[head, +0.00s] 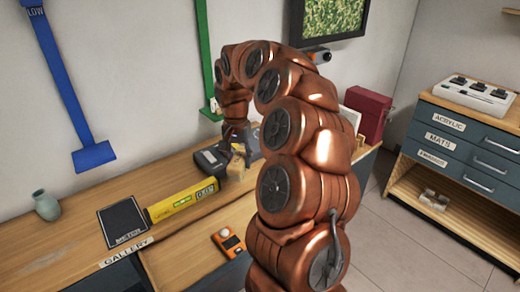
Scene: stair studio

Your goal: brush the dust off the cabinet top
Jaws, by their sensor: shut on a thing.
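My gripper (236,134) is at the far back of the wooden cabinet top (172,181), pointing down and partly hidden by my copper arm. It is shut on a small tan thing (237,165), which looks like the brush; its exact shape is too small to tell. The tan thing is beside a dark grey device, and I cannot tell if it touches the top. A pale, dusty-looking smear (45,262) lies on the wooden top at the lower left, far from my gripper.
A yellow level (180,201), a black pad (123,221), a grey-green vase (46,205) and the dark device (211,158) stand on the top. An orange meter (228,242) lies on the lower front surface. A red box (367,113) is at the right end. A blue drawer cabinet (465,150) stands right.

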